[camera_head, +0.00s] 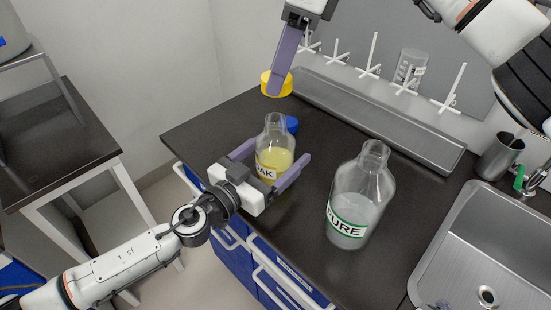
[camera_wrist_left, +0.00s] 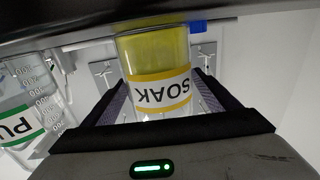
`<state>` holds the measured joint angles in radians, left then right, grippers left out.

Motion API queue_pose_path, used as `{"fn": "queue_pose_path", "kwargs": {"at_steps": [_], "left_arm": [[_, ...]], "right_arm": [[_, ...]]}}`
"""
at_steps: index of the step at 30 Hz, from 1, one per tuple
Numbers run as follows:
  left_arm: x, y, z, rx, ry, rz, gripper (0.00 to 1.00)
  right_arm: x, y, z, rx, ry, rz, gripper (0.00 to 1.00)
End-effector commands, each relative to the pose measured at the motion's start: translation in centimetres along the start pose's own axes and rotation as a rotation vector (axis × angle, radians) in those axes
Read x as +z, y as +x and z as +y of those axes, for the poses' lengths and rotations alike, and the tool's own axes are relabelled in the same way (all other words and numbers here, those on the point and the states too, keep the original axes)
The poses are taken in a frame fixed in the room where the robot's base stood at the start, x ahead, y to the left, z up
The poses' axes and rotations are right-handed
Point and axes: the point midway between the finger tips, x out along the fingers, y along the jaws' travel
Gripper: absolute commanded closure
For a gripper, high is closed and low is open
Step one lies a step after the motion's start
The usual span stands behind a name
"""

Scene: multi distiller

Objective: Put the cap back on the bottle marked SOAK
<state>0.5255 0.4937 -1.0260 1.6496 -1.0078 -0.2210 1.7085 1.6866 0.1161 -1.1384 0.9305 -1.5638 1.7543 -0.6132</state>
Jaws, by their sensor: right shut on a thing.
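The bottle marked SOAK (camera_head: 274,150) stands upright on the dark bench, uncapped, with yellow liquid and a yellow-edged label. In the left wrist view the SOAK bottle (camera_wrist_left: 158,72) appears upside down between the fingers. My left gripper (camera_head: 277,154) is open around its lower part, one finger on each side, with a gap visible. My right gripper (camera_head: 277,84) is shut on a yellow cap (camera_head: 269,79), held above and behind the bottle's open neck. Its far finger is hidden. A blue cap (camera_head: 292,124) lies on the bench behind the bottle.
A larger uncapped bottle with a green-edged label ending in URE (camera_head: 347,222) stands to the right. A grey trough (camera_head: 375,120) and white pegs (camera_head: 373,55) line the back. A metal cup (camera_head: 500,157) and a sink (camera_head: 470,250) are at the right.

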Motion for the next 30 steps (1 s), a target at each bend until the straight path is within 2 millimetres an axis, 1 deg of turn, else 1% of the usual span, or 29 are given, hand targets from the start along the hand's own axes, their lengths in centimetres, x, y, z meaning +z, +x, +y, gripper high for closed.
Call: {"fn": "queue_pose_path", "kwargs": {"at_steps": [1, 2, 9, 14, 21, 24, 30], "left_arm": [[0.0, 0.0, 0.0, 0.000, 0.000, 0.000, 0.28], [0.0, 0.0, 0.0, 0.000, 0.000, 0.000, 0.33], [0.0, 0.0, 0.0, 0.000, 0.000, 0.000, 0.74], [0.0, 0.0, 0.0, 0.000, 0.000, 0.000, 0.74], [0.0, -0.1, -0.1, -0.001, 0.001, 0.000, 0.74], [0.0, -0.1, -0.1, -0.001, 0.001, 0.000, 0.74], [0.0, -0.1, -0.1, -0.001, 0.001, 0.000, 0.74]], "right_arm": [[0.0, 0.0, 0.0, 0.000, 0.000, 0.000, 0.81], [0.0, 0.0, 0.0, 0.000, 0.000, 0.000, 0.81], [0.0, 0.0, 0.0, 0.000, 0.000, 0.000, 0.81], [-0.2, 0.5, 0.0, 0.001, 0.001, 0.000, 0.81], [-1.1, 3.8, 0.0, 0.002, 0.002, -0.003, 0.81], [-1.4, 4.8, 0.0, 0.002, 0.001, -0.005, 0.81], [-1.3, 4.8, 0.0, 0.000, 0.001, -0.006, 0.81]]}}
